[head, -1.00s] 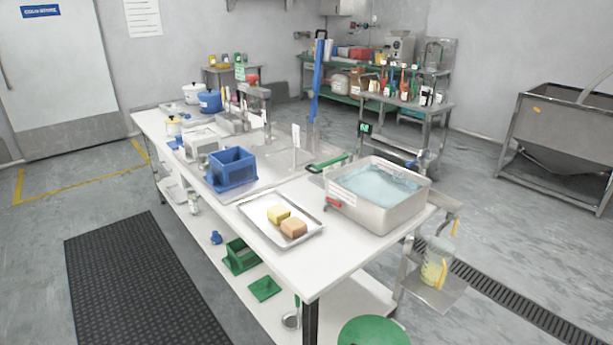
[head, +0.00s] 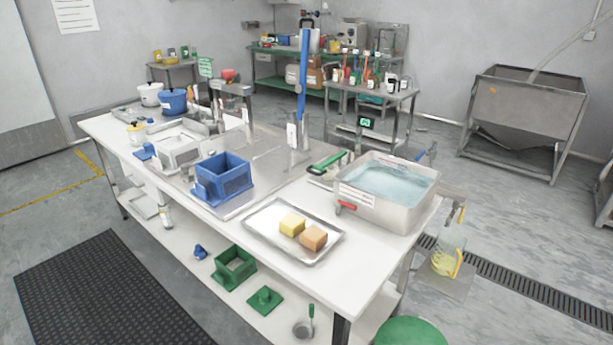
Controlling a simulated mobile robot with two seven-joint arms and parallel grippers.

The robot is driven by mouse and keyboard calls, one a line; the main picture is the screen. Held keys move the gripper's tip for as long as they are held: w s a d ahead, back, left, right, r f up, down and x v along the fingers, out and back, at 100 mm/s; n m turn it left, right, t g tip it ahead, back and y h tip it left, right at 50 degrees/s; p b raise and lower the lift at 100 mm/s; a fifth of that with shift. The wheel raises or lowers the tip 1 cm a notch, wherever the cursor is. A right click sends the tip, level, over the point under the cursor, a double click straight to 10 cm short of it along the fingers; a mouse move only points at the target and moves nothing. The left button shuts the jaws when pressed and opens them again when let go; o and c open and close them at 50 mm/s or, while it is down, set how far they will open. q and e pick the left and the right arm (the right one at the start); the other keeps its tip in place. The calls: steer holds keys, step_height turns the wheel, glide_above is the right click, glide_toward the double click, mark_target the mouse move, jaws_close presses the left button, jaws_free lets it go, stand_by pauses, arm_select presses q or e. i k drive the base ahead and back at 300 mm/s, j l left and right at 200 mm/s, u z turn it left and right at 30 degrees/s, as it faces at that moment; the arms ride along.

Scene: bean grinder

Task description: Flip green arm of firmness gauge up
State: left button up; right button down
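A green bar-like handle (head: 328,161) lies low, at a slight slant, on the far side of the white table (head: 356,299). It is just left of the water basin and looks like the green arm of the firmness gauge. Its pale base is small and partly hidden behind the basin, so I cannot make out the gauge's details. Neither of my grippers is in the head view.
A steel basin of water (head: 390,205) stands beside the green handle. A tray (head: 270,244) with a yellow and a brown block is in front. A blue box (head: 223,179) and a tall upright blue lever (head: 303,75) are to the left.

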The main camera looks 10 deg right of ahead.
mark_target(321, 167)
steer(key=i+j+z, duration=0.1)
steer(key=j, duration=0.2)
steer(key=i+j+z, duration=0.1)
steer(key=j, duration=0.25)
steer(key=i+j+z, duration=0.1)
steer(key=i+j, duration=0.15)
steer(key=i+j+z, duration=0.1)
steer(key=j, duration=0.35)
steer(key=i+j, duration=0.15)
steer(key=j, duration=0.2)
steer(key=i+j+z, duration=0.15)
steer(key=j, duration=0.7)
steer(key=i+j+z, duration=0.1)
steer(key=j, duration=0.4)
steer(key=i+l, duration=0.75)
steer(key=i, duration=0.1)
